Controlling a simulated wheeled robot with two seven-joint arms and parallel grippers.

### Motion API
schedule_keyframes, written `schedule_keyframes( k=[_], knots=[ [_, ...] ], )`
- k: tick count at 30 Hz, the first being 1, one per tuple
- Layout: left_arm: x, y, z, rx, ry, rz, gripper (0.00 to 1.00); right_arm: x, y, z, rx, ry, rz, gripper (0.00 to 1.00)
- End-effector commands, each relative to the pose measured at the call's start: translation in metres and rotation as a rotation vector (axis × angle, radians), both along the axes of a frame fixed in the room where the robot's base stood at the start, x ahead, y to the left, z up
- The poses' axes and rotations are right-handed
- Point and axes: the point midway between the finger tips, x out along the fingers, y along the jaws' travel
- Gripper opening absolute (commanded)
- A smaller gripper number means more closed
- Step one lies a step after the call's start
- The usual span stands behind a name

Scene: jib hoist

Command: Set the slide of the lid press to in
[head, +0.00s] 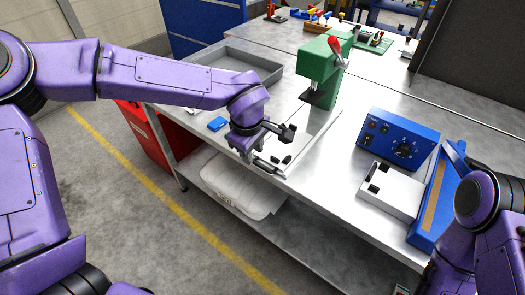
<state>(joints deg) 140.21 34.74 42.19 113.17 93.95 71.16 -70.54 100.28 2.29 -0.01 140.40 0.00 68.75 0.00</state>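The lid press appears to be the green press (322,72) with a red-knobbed lever, standing upright on the metal bench. A pale flat slide or plate (312,136) reaches from under it towards the front edge of the bench. Small dark parts sit at its front end, partly hidden by my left gripper (278,147). The gripper is over this front end, its fingers apart; I cannot tell whether it touches anything. My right arm comes in at the lower right, and its gripper does not show.
A grey tray (283,67) lies behind my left forearm, with a blue item (217,124) near the bench edge. A blue control box (398,138), a white block (391,191) and a blue fixture (436,200) stand at the right. A white bin (240,185) sits on the shelf below.

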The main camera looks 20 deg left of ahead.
Motion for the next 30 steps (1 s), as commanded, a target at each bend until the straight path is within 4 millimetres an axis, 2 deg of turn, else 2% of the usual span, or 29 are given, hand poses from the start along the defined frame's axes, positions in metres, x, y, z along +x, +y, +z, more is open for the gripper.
schedule_keyframes(
  k=[1, 4, 8, 15, 18, 22, 29, 30],
  knots=[
    [0.002, -0.007, 0.021, -0.045, -0.005, -0.007, 0.36, 0.0, 0.0, 0.004, 0.0, 0.0, 0.0, 0.43],
    [0.003, -0.014, 0.029, -0.084, -0.003, -0.021, 0.36, 0.0, 0.0, 0.004, 0.0, 0.0, 0.0, 0.43],
    [0.006, -0.017, 0.006, -0.083, 0.002, -0.025, 0.36, 0.0, 0.0, 0.005, 0.0, 0.0, 0.0, 0.43],
    [0.017, -0.02, -0.046, -0.082, 0.0, -0.024, 0.36, 0.0, 0.0, 0.008, 0.0, 0.0, 0.0, 0.43],
    [0.02, -0.021, -0.061, -0.082, -0.001, -0.024, 0.36, 0.0, 0.0, 0.009, 0.0, 0.0, 0.0, 0.43],
    [0.022, -0.022, -0.07, -0.082, -0.002, -0.024, 0.36, 0.0, 0.0, 0.009, 0.0, 0.0, 0.0, 0.43],
    [0.022, -0.022, -0.071, -0.083, -0.003, -0.024, 0.36, 0.0, 0.0, 0.009, 0.0, 0.0, 0.0, 0.43],
    [0.022, -0.022, -0.071, -0.083, -0.003, -0.024, 0.26, 0.0, 0.0, 0.009, 0.0, 0.0, 0.0, 0.43]
  ],
)
